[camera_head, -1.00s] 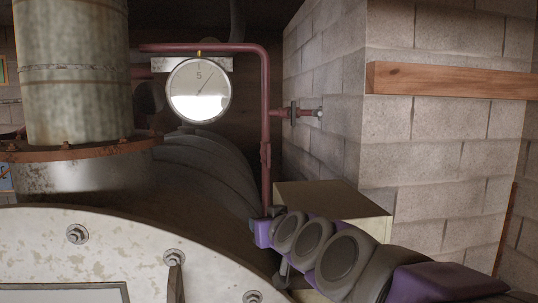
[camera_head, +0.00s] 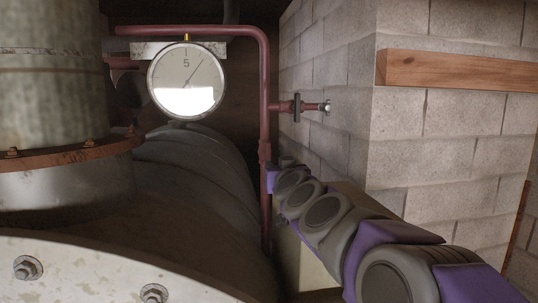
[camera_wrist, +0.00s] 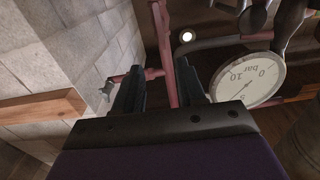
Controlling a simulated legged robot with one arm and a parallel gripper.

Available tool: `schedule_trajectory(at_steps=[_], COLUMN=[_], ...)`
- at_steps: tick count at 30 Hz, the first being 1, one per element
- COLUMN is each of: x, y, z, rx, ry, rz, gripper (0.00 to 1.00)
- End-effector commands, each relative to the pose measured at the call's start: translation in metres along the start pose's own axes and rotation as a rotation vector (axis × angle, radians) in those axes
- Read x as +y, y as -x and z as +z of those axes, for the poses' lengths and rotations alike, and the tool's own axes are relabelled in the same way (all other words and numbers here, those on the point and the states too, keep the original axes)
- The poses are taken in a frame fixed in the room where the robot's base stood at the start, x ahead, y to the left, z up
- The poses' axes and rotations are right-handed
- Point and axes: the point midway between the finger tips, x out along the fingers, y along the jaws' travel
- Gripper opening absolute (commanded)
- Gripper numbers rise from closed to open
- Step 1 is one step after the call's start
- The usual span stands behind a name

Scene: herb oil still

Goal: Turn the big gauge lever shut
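The big round gauge (camera_head: 187,80) hangs at upper left of the head view, its needle pointing up and right; it also shows in the wrist view (camera_wrist: 247,78). A red pipe (camera_head: 265,90) runs beside it. A short branch with a dark fitting (camera_head: 297,106) leaves the pipe toward the block wall and ends in a pale metal piece (camera_head: 327,107), also in the wrist view (camera_wrist: 108,88). I cannot tell which part is the lever. My gripper (camera_wrist: 160,78) is open and empty, with the red pipe beyond its fingers. In the head view its fingers are largely hidden.
A block wall (camera_head: 440,150) with a wooden beam (camera_head: 455,70) stands on the right. A pale box (camera_head: 310,265) lies below my arm. A large dark rounded vessel (camera_head: 190,170) fills the middle, and a metal column (camera_head: 50,90) stands at left.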

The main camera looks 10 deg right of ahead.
Motion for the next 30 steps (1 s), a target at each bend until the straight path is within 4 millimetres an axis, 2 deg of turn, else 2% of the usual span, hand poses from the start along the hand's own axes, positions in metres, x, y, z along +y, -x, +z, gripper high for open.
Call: schedule_trajectory(at_steps=[1, 6, 30], x=[-0.001, -0.001, -0.001], y=[-0.010, -0.035, -0.133], z=[0.003, 0.003, 0.001], rx=[-0.006, -0.006, -0.005], ry=[0.001, 0.001, 0.003], rz=[-0.001, -0.001, 0.000], gripper=[0.40, 0.40, 0.40])
